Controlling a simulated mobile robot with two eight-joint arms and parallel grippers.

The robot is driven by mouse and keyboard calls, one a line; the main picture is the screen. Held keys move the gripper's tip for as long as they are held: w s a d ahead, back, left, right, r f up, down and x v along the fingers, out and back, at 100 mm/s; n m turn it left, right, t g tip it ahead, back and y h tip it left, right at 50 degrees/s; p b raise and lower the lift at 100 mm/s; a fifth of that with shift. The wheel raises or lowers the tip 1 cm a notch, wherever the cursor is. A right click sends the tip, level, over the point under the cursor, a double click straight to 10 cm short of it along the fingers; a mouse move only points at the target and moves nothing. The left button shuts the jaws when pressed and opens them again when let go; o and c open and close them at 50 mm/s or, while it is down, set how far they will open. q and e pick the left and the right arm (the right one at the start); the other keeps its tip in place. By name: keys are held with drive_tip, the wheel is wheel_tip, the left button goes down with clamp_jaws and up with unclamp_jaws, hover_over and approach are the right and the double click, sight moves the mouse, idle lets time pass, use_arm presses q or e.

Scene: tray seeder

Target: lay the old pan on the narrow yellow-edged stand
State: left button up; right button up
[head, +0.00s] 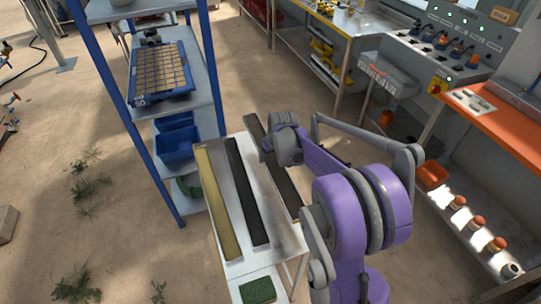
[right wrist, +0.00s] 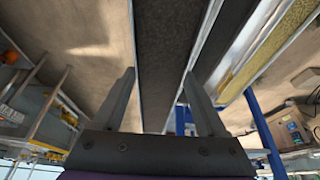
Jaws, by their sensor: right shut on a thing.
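My right gripper (head: 268,152) is shut on a long, narrow pan (head: 254,128) with a dark inside and pale metal rims. The pan also runs between the two fingers in the right wrist view (right wrist: 166,55). In the head view it lies along the right side of a pale table (head: 232,270); my gripper hides part of it, and I cannot tell if it touches the table. A yellow-edged stand (head: 357,34) is at the back, with several things on it. I cannot tell if it is the one named. My left gripper is not in view.
A black-filled strip pan (head: 248,190) and a yellow-filled one (head: 217,205) lie on the pale table, with a green block (head: 258,290) near its front. A blue-posted shelf (head: 180,204) stands to the left. An orange-topped bench (head: 500,128) is at right.

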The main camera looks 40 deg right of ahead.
sight(275, 168)
drive_tip(key=shift+f+b, duration=3.4)
drive_tip(key=shift+f, duration=1.85)
drive_tip(key=shift+f, duration=0.25)
drive_tip(key=o, duration=1.3)
drive_tip(key=shift+s+r, duration=0.1)
drive_tip(key=p+v, duration=0.1)
drive_tip(key=v, duration=0.9)
drive_tip(key=shift+s+r, duration=0.1)
drive_tip(key=shift+r, duration=0.25)
drive_tip(key=s+a+r+n+p, duration=0.1)
drive_tip(key=s+a+r+p, duration=0.2)
drive_tip(key=s+a, duration=0.7)
drive_tip(key=s+a+r+n+t+y+p, duration=0.1)
drive_tip(key=s+a+r+n+p, duration=0.1)
drive_tip(key=s+a+r+p, duration=0.2)
drive_tip(key=s+a+p, duration=0.3)
drive_tip(key=s+a, duration=0.3)
drive_tip(key=a, duration=0.3)
drive_tip(key=shift+s+n, duration=0.3)
drive_tip(key=shift+s, duration=0.1)
drive_tip(key=shift+r, duration=0.1)
